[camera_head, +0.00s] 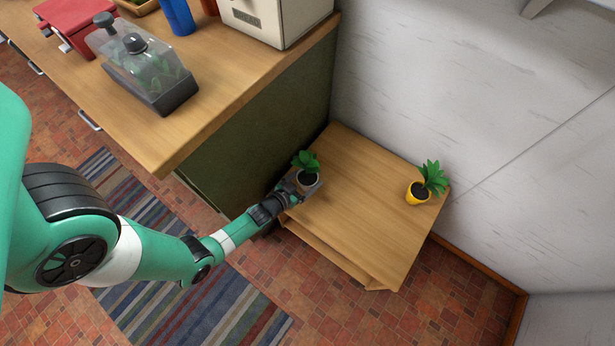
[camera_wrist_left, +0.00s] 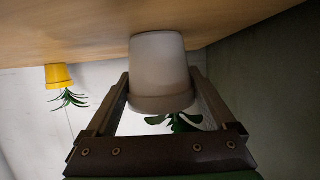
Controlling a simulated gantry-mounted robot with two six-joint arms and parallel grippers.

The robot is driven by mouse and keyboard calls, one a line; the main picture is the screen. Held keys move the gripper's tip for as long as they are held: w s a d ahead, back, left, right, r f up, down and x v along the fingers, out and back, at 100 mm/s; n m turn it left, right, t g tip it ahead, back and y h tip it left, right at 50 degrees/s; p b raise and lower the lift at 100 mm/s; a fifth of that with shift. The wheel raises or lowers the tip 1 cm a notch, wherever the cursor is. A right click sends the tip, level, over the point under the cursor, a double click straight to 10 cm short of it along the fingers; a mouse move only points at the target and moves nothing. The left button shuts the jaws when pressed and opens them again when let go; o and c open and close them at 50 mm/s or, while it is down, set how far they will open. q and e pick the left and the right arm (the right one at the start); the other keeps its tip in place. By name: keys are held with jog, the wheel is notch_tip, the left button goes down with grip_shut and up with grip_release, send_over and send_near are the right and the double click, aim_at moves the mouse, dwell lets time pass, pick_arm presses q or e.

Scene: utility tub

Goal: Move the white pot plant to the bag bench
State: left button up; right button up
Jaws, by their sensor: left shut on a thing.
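The white pot plant (camera_head: 311,186), a pale pot with dark soil and green leaves, is at the left edge of the wooden bag bench (camera_head: 350,225). My left gripper (camera_head: 299,187) is shut on this pot, with one finger on each side. In the left wrist view, which is upside down, the pot (camera_wrist_left: 158,68) is between the fingers of the left gripper (camera_wrist_left: 160,95). Its base appears to meet the bench top (camera_wrist_left: 90,25), though a small gap cannot be ruled out. The pot looks upright. My right gripper is not in view.
A yellow pot plant (camera_head: 417,193) stands at the bench's right corner; the bench middle is clear. A wooden counter (camera_head: 225,90) with a dark green side stands left of the bench. It holds a clear container (camera_head: 145,65) and a cream box (camera_head: 275,18). A white wall (camera_head: 450,90) is behind.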

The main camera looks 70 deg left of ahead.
pick_arm(q)
jog(key=shift+w, duration=0.15)
jog(key=o, duration=1.4)
jog(key=shift+s+d+r+p, duration=0.1)
jog(key=shift+s+r+p, duration=0.15)
jog(key=shift+r+p, duration=0.1)
jog(key=p+v, duration=0.5)
jog(key=v, duration=0.5)
jog(key=shift+s+d, duration=0.1)
jog(key=shift+s, duration=0.2)
jog(key=shift+s+d+r+p, duration=0.1)
jog(key=shift+s+d+p, duration=0.15)
jog(key=shift+s+p, duration=0.15)
jog(key=shift+w, duration=0.1)
